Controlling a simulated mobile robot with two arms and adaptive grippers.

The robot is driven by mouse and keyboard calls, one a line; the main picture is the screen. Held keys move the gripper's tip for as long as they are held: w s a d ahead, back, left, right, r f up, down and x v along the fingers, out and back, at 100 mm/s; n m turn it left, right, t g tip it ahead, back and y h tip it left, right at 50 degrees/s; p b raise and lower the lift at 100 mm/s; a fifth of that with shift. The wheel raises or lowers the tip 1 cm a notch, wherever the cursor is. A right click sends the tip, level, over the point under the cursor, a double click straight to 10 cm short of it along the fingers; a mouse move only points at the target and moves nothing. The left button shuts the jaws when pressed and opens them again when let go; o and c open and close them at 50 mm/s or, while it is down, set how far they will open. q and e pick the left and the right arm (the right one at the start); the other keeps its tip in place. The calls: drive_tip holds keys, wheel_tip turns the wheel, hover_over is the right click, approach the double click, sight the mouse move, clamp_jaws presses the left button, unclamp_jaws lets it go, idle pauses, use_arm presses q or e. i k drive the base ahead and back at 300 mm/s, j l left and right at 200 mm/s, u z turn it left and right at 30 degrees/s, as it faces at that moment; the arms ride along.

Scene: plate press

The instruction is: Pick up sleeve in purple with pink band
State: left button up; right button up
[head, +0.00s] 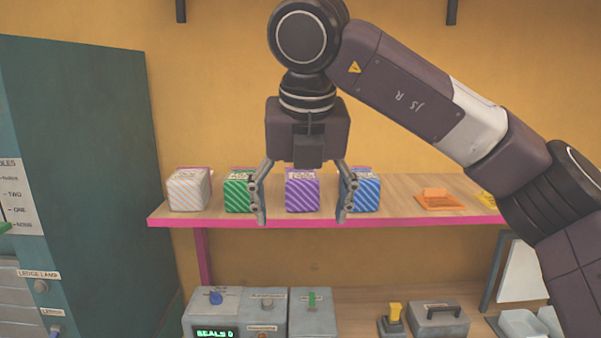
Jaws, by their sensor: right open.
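The purple sleeve (302,191) stands upright on the shelf (400,219), with diagonal light stripes and a pale label near its top. A thin pinkish edge shows above its label; I cannot tell whether that is the pink band. My right gripper (301,218) points down in front of the shelf, its fingers spread wide. In the picture the purple sleeve lies between the two fingers, and nothing is gripped. How far the fingers are from it in depth is unclear. My left gripper does not show.
A white striped sleeve (188,190), a green one (239,193) and a blue one (365,192) stand beside it; fingers overlap the green and blue ones. An orange item (438,199) lies on the shelf's right. Grey control boxes (235,313) stand below. A teal cabinet (100,150) is at left.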

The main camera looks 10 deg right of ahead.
sight(302, 186)
drive_tip(key=i+l, duration=0.15)
drive_tip(key=i, duration=0.25)
drive_tip(key=i+l, duration=0.1)
drive_tip(key=i, duration=0.35)
